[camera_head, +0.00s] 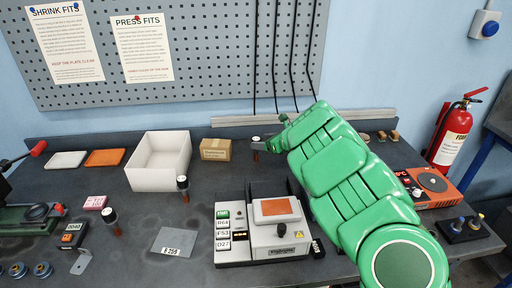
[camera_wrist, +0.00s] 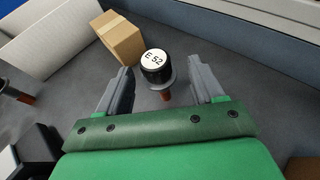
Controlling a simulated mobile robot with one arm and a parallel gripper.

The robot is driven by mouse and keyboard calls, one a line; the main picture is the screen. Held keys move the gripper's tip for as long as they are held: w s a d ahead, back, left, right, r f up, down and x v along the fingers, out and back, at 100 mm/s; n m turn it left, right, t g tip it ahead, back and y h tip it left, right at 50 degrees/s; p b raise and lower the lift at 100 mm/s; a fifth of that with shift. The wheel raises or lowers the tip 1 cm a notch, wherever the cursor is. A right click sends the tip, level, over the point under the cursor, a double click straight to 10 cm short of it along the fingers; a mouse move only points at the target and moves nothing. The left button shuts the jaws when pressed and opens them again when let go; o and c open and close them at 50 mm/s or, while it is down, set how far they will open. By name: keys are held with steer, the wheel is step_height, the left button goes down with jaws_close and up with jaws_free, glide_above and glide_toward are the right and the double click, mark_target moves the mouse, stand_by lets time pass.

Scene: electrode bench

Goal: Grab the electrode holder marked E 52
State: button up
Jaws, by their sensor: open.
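The electrode holder marked E 52 (camera_wrist: 155,62) has a black round head with a white label and a reddish-brown lower part. In the wrist view it stands between the tips of my gripper (camera_wrist: 161,72), with a gap on each side. My gripper is open and empty. In the head view only part of the holder (camera_head: 255,145) shows beside my gripper's fingers, behind the white-and-grey device. Two similar holders, one near the white bin (camera_head: 182,186) and one farther left (camera_head: 110,218), stand on the bench; their marks are not readable.
A cardboard box (camera_head: 215,149) stands just left of the E 52 holder, and a white bin (camera_head: 158,174) beyond it. A device with an orange pad (camera_head: 277,207) is in front. The pegboard wall (camera_head: 190,50) rises behind.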

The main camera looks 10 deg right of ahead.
steer(key=shift+a+x, duration=0.25)
steer(key=shift+x, duration=1.7)
steer(key=shift+w+a+f, duration=0.25)
steer(key=shift+w+a, duration=0.1)
steer(key=c, duration=1.2)
steer(key=shift+c, duration=0.2)
